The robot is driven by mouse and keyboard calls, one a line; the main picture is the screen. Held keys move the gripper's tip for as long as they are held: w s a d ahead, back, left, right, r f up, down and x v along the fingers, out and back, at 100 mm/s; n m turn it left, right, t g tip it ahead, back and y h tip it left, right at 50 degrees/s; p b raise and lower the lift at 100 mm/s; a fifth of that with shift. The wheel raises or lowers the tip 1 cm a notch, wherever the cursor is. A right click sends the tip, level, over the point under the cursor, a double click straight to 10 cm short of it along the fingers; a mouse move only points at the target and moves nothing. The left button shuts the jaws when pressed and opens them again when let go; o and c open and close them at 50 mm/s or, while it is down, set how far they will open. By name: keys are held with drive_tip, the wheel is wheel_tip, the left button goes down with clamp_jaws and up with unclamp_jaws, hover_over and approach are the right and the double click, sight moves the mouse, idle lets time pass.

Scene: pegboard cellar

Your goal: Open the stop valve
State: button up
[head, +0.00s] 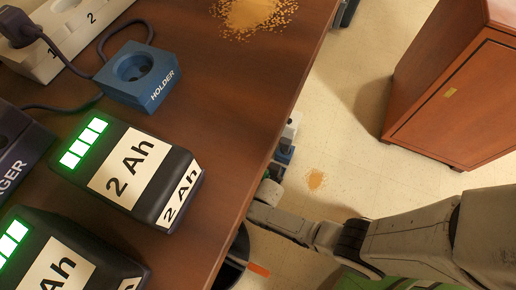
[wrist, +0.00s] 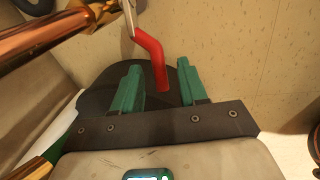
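The stop valve (wrist: 103,14) sits on a copper pipe (wrist: 40,36) at the upper left of the wrist view. Its red bent lever (wrist: 158,60) points down into the gap between my fingers. My gripper (wrist: 159,68) has two green fingers, spread open, one on each side of the lever. A gap shows between the lever and each finger, wider on the right; no contact is visible. In the head view my arm reaches down past the table edge. My gripper and the valve are hidden there.
The wooden table (head: 240,110) carries battery packs (head: 130,175), a blue holder socket (head: 140,78) and a power strip (head: 45,45). A wooden cabinet (head: 455,100) stands at the right. Tiled floor (head: 345,120) lies between.

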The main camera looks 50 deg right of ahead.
wheel_tip(320, 180, up, 11)
drive_tip(key=s+p, duration=0.1)
drive_tip(key=p, duration=0.5)
drive_tip(key=shift+s+d+f, duration=0.2)
drive_tip(key=shift+s+d, duration=0.05)
drive_tip(key=shift+s, duration=0.15)
